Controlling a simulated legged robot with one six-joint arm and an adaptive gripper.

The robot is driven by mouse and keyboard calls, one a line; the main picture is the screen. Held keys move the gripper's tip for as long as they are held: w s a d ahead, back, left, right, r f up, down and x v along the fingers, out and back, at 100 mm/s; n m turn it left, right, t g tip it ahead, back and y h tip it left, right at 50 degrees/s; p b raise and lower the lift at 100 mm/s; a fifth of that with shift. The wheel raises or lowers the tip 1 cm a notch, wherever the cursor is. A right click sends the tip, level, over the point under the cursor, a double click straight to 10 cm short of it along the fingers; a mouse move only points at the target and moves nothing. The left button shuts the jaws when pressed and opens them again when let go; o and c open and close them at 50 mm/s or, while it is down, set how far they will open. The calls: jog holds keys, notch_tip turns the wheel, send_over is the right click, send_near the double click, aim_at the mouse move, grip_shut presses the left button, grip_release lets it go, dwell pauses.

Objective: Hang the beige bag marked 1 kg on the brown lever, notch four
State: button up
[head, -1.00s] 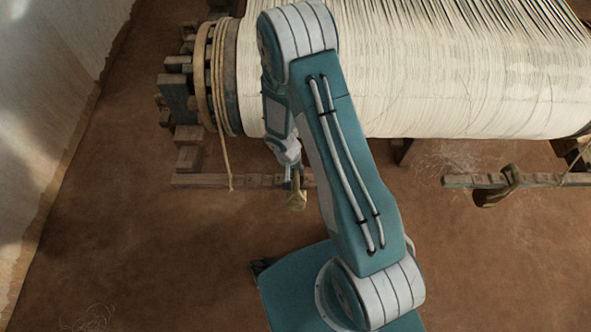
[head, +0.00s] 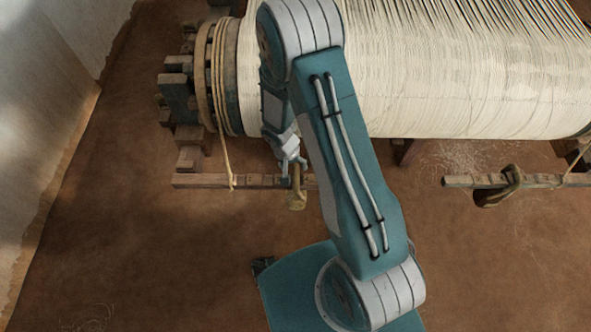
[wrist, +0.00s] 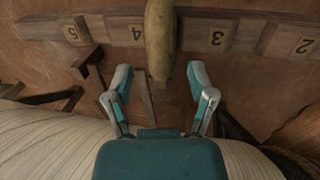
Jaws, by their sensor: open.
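The beige bag (head: 296,200) hangs at the brown lever (head: 245,181), near its right visible part. In the wrist view the bag's narrow, strap-like part (wrist: 159,35) crosses the lever (wrist: 105,27) right beside the label 4, between labels 4 and 3. Its 1 kg mark cannot be read. My gripper (head: 290,168) is just above and behind the bag. In the wrist view my gripper (wrist: 159,72) is open, one finger on each side of the bag's near end, with gaps to both. The notch under the bag is hidden.
The cream warp roller (head: 420,75) lies behind my arm. A cord (head: 226,160) drops to the brown lever's left part. The brown floor in front is clear.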

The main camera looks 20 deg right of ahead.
jog(key=s+r+n+t, duration=0.1)
jog(key=s+r, duration=0.1)
jog(key=r, duration=1.2)
jog(key=s+r+t, duration=0.2)
jog(key=r, duration=1.3)
jog(key=s+r+n+t+y, duration=0.2)
jog(key=s+r+t, duration=0.1)
jog(key=s+r, duration=0.8)
jog(key=shift+s+d+r+n, duration=0.2)
jog(key=shift+s+d+n, duration=0.1)
jog(key=shift+s, duration=0.3)
jog(key=shift+c, duration=0.9)
